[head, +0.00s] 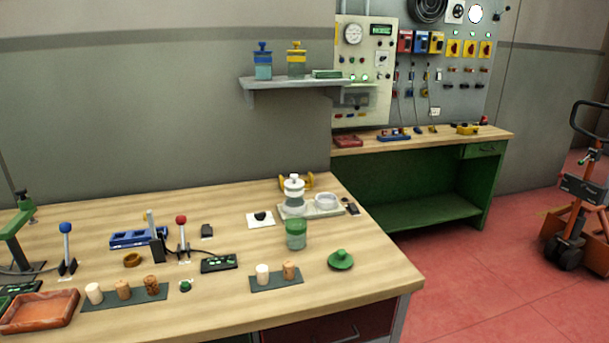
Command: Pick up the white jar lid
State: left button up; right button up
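A white knobbed lid (294,182) seems to sit on top of a pale jar (293,205) near the back right of the front bench. The jar stands on a light tray (337,211) beside a round white dish (326,200). The line between lid and jar is too small to make out clearly. A green jar (296,235) stands in front of the tray. A green knobbed lid (340,260) lies on the bench to its right. Neither of my grippers is in view.
Two dark mats hold upright stoppers, the left mat (101,304) and the right mat (262,288). A reddish tray (38,316), levers and a blue holder (138,238) occupy the bench's left side. The bench's front right corner is clear. A pallet jack (582,195) stands at far right.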

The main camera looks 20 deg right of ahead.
aim_at(294, 183)
jog(key=i+l, duration=0.15)
jog(key=l, duration=0.4)
jog(key=i+l+u, duration=0.15)
jog(key=l, duration=0.4)
jog(key=i+l, duration=0.1)
jog(key=l, duration=0.5)
jog(key=i+l+u, duration=0.15)
jog(key=l, duration=0.4)
jog(key=i+l, duration=0.1)
jog(key=l, duration=0.5)
jog(key=l+u, duration=0.1)
jog(key=l, duration=0.5)
jog(key=i, duration=0.05)
